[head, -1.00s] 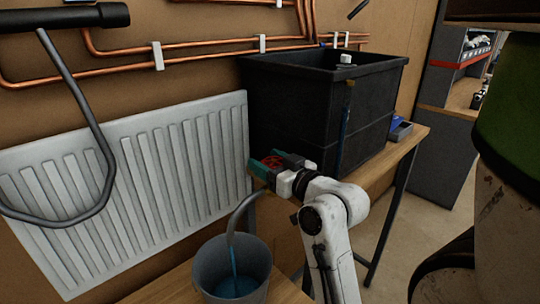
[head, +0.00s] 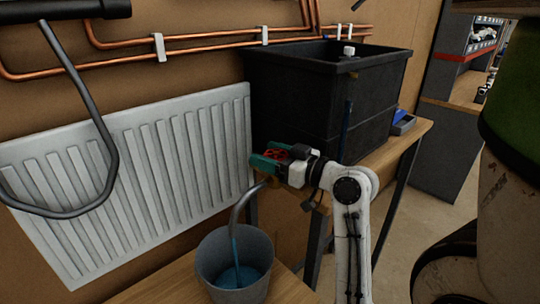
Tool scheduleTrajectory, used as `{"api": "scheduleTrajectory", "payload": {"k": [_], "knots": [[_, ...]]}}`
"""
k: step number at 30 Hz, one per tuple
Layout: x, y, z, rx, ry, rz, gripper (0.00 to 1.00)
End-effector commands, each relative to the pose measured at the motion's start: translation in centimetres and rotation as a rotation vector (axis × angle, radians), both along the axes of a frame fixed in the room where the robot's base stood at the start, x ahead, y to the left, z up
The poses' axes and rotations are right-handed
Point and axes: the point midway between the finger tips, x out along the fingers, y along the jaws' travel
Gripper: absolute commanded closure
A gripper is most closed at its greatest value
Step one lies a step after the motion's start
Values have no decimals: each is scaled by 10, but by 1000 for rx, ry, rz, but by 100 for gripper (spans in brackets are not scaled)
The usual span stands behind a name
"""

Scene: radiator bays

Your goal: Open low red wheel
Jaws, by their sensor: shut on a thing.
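The low red wheel (head: 277,154) sits in front of the black tank, right of the radiator. My gripper (head: 267,159) is shut on it, with teal fingers around its rim; the fingers partly hide the wheel. Below, a curved grey pipe (head: 243,204) bends down over a grey bucket (head: 204,265). A blue stream (head: 236,250) runs from the pipe's end into the bucket, and blue liquid lies in the bottom.
The black tank (head: 300,110) stands on a wooden bench (head: 418,135) behind my arm. A white radiator (head: 150,185) hangs on the wall at left, with copper pipes (head: 200,45) above it.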

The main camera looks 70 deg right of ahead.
Motion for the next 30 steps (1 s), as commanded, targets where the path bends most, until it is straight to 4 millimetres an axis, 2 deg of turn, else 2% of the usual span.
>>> {"api": "scheduleTrajectory", "payload": {"k": [4,5,12,22,30], "knots": [[1,0,0,3,-2,1,67],[1,0,0,3,-2,2,36],[1,0,0,2,-1,1,13],[-3,1,0,2,0,-1,11],[-36,11,5,6,3,-2,11]]}}
